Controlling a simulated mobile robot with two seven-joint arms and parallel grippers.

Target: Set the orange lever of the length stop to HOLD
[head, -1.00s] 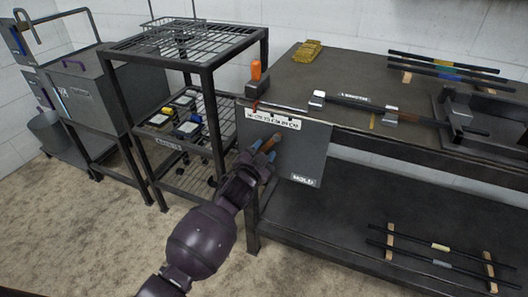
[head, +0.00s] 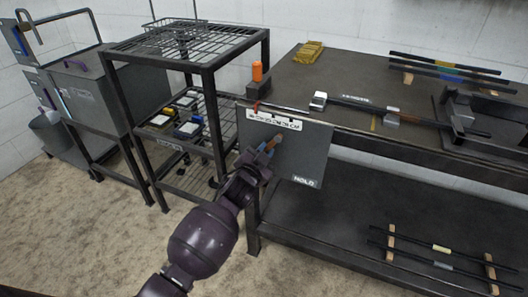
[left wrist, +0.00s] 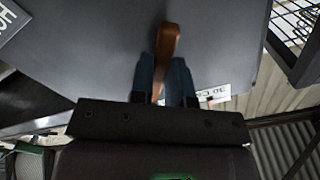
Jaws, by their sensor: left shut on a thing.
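A grey plate (head: 310,158) hangs at the front left corner of the bench. It has a white scale strip (head: 273,119) along its top and a HOLD label (head: 304,182) at its lower right. My left gripper (head: 262,150) is in front of the plate. Its blue fingers are shut on the orange-brown lever (head: 270,144). In the left wrist view the lever (left wrist: 168,42) sits between both fingers (left wrist: 165,78), its end showing past them. A cut-off letter label (left wrist: 8,20) shows at upper left there. The lever's pivot is hidden. My right gripper is not in view.
A wire rack (head: 186,45) with coloured boxes stands left of the bench. The bench top (head: 335,65) carries an orange-topped block (head: 257,72), clamps (head: 318,101) and dark rods (head: 445,70). More rods (head: 440,248) lie on the lower shelf.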

